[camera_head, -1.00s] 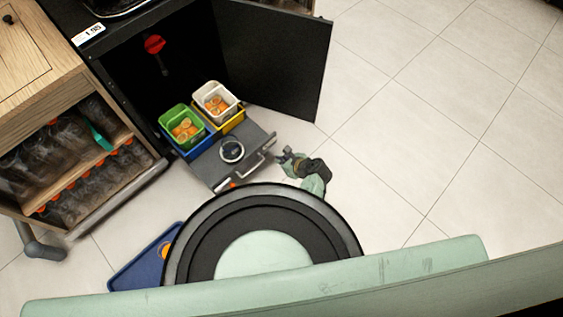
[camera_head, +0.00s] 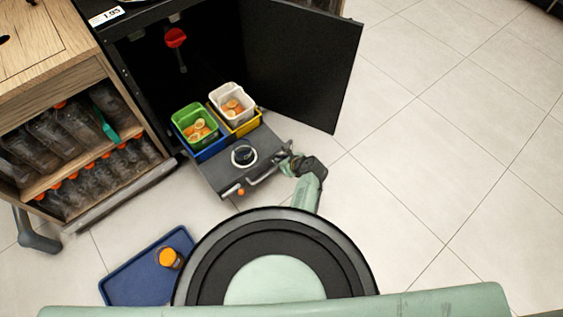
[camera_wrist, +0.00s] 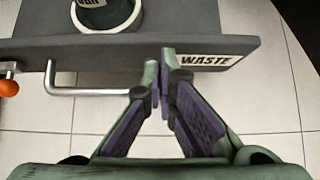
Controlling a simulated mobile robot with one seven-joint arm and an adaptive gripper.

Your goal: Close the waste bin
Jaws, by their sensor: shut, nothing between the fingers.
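The waste bin is a grey pull-out drawer (camera_head: 215,178) standing out from the black cabinet in the head view. It carries a green bin (camera_head: 194,123) and a white bin (camera_head: 229,100), both holding orange pieces. Its front has a metal bar handle (camera_head: 262,177), and the wrist view shows the drawer front (camera_wrist: 130,52) with a WASTE label (camera_wrist: 212,62). My gripper (camera_wrist: 163,66) is shut and empty, its tips at the drawer front just left of the label and right of the handle. Whether they touch the front, I cannot tell.
The black cabinet door (camera_head: 300,65) stands open to the right of the drawer. A wooden cart with bottles (camera_head: 55,135) is on the left. A blue tray (camera_head: 140,280) with an orange-topped item (camera_head: 170,258) lies on the floor. Tiled floor to the right is clear.

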